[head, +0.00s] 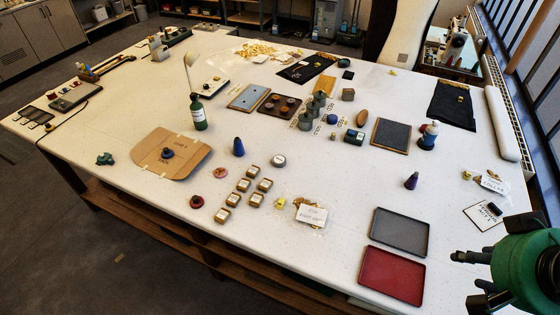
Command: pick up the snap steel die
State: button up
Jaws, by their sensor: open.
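My gripper (468,279) is at the lower right in the head view, at the end of my green arm. Its dark fingers are apart, with nothing seen between them. I cannot tell for sure which thing is the snap steel die. Grey-green cylinders (306,121) stand near the table's middle, well up and left of my gripper. A dark blue cone (238,147) and a purple cone (411,181) stand upright. A small dark blue round piece (167,153) sits on a cardboard sheet (188,167). None of these touches my gripper.
A red tray (391,276) and a grey tray (400,231) lie on the white table (320,255) left of my gripper. Several small labelled boxes (242,185) stand left of centre. A green bottle (198,113) and a white-topped bottle (429,135) stand tall.

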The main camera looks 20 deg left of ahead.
jog(key=o, duration=0.6)
jog(key=shift+o, duration=0.2)
jog(key=shift+r, duration=0.1)
